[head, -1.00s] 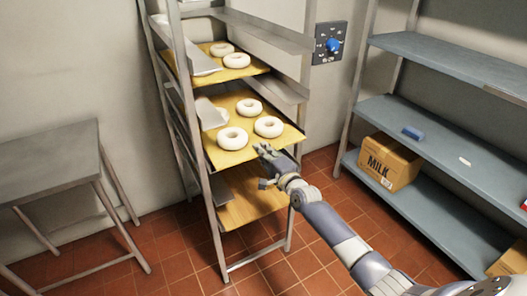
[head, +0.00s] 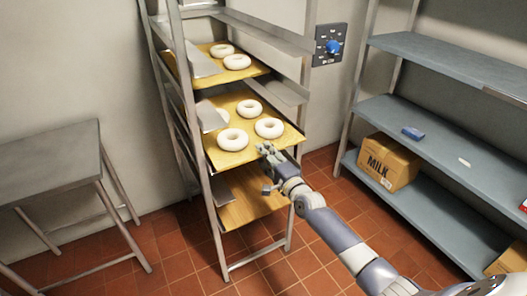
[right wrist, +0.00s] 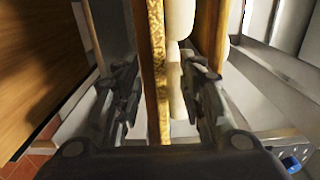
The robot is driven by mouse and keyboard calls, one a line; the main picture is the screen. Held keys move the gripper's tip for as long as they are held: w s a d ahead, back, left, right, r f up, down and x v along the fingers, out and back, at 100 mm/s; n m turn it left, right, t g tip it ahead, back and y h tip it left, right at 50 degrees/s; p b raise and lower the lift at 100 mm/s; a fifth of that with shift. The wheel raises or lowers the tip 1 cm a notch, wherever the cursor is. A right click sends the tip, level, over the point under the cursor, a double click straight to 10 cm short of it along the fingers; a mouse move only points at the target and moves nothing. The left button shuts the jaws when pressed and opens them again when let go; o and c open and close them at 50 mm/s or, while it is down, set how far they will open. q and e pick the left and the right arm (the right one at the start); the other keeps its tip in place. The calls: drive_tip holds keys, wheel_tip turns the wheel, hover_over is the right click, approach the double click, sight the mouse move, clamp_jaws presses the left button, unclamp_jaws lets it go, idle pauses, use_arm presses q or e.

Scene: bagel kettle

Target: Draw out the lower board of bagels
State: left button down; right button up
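The lower board of bagels (head: 231,155) is a yellowish board on the rack's middle level, with several pale ring-shaped bagels (head: 232,139) on it. My right gripper (head: 266,168) is at this board's front right corner. In the right wrist view the board's edge (right wrist: 157,75) stands between the two fingers (right wrist: 160,100), with a gap visible on each side, so the gripper is open around the edge and not clamped. A pale bagel (right wrist: 181,60) shows on the right-finger side of the board. My left gripper is not in view.
An upper board (head: 205,76) with bagels is above, and a bare wooden board (head: 245,208) below, in the metal rack (head: 215,235). A grey table (head: 50,150) stands left. Blue-grey shelves (head: 450,140) with a milk box (head: 388,163) stand right. Tiled floor lies open in front.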

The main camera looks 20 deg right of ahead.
drive_tip(key=s+p, duration=0.2)
drive_tip(key=s, duration=0.3)
drive_tip(key=shift+d, duration=0.15)
idle(0.5)
drive_tip(key=s+a+f+n+g, duration=0.1)
drive_tip(key=s+f+n+g, duration=0.2)
drive_tip(key=s+f, duration=0.65)
drive_tip(key=s+a+f+n+g, duration=0.1)
drive_tip(key=s+f+n+g, duration=0.25)
drive_tip(key=f, duration=1.05)
drive_tip(key=s+a+f+n+g, duration=0.1)
drive_tip(key=s+f+n+g, duration=0.15)
drive_tip(key=s+f, duration=0.65)
drive_tip(key=s+a+f+n+g, duration=0.2)
drive_tip(key=s+f, duration=0.4)
drive_tip(key=s, duration=0.5)
drive_tip(key=s+a+f+n+g, duration=0.1)
drive_tip(key=s+f+n+g, duration=0.2)
drive_tip(key=s, duration=0.9)
drive_tip(key=s+a+f+n+g+h, duration=0.1)
drive_tip(key=s+a+f+n+g, duration=0.1)
drive_tip(key=s+f+n, duration=0.3)
drive_tip(key=s+f+g, duration=0.1)
drive_tip(key=s+f, duration=0.3)
drive_tip(key=s, duration=0.2)
drive_tip(key=shift+s+a+f+n, duration=0.25)
drive_tip(key=shift+s+a+n, duration=0.05)
